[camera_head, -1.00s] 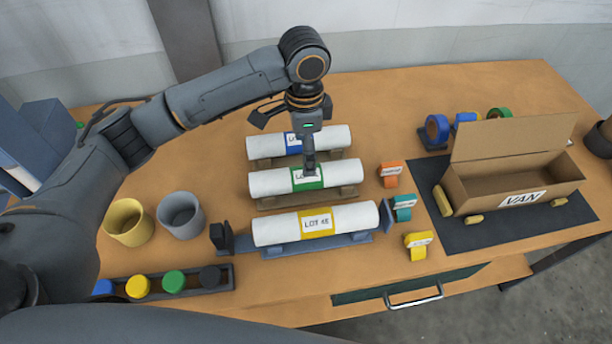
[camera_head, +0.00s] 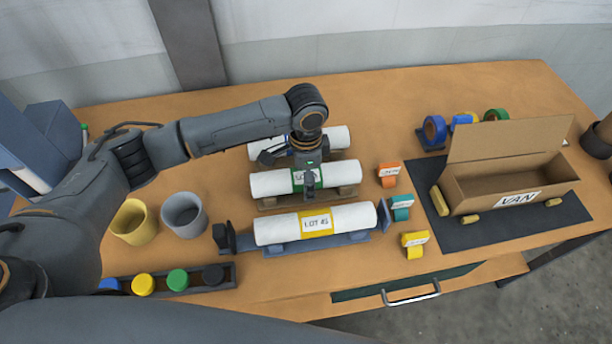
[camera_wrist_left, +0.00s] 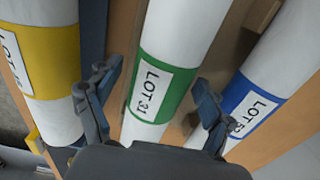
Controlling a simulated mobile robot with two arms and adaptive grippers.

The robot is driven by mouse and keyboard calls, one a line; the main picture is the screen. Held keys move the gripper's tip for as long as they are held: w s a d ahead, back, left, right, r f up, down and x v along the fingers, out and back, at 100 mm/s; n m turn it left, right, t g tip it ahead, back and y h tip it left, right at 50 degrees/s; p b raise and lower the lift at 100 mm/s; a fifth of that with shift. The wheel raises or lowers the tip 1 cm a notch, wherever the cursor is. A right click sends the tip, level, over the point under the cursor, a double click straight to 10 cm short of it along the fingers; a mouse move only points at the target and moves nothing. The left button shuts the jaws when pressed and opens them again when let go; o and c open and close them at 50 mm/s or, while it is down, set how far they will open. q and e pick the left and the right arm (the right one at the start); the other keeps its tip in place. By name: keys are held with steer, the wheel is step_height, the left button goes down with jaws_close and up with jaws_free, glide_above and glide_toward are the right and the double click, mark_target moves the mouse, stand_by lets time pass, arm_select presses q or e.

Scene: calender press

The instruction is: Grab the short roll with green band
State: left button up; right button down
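The white roll with the green band (camera_head: 336,175) lies in the middle of three rolls, on a wooden cradle. In the left wrist view the green-band roll (camera_wrist_left: 165,60), labelled LOT 31, runs between the two spread fingers. My left gripper (camera_head: 308,186) is right over its green band, pointing down. In the wrist view the gripper (camera_wrist_left: 153,102) is open, one finger on each side of the roll; I cannot tell if they touch it. The arm partly hides the band. My right gripper is not in view.
A yellow-band roll (camera_head: 352,219) lies in front and a blue-band roll (camera_head: 337,138) behind, both close by. An open VAN carton (camera_head: 480,200) stands on a dark mat at right. Two cups (camera_head: 184,214) stand at left. Tape dispensers (camera_head: 389,174) stand right of the rolls.

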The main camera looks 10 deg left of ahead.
arm_select(q)
steer(key=c, duration=1.3)
steer(key=shift+r, duration=0.1)
